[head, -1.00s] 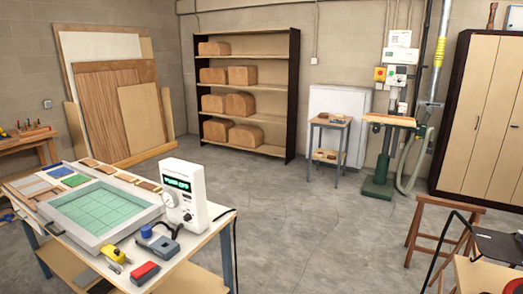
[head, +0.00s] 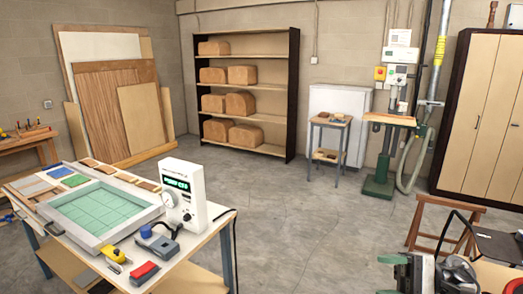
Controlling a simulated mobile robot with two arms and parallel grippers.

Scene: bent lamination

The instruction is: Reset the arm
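My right gripper (head: 387,276) is at the bottom right of the head view, with part of my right arm beside it at the lower edge. I see nothing held there. The lower finger is partly cut off by the picture's edge. My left gripper and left arm are not in view.
A workbench (head: 222,222) at left carries a framed green grid bed (head: 105,212), a white gauge unit (head: 184,190) and small tools. A wooden trestle (head: 445,206) stands right, near my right arm. Shelving (head: 292,95) and a cabinet (head: 485,110) stand behind. The middle floor is clear.

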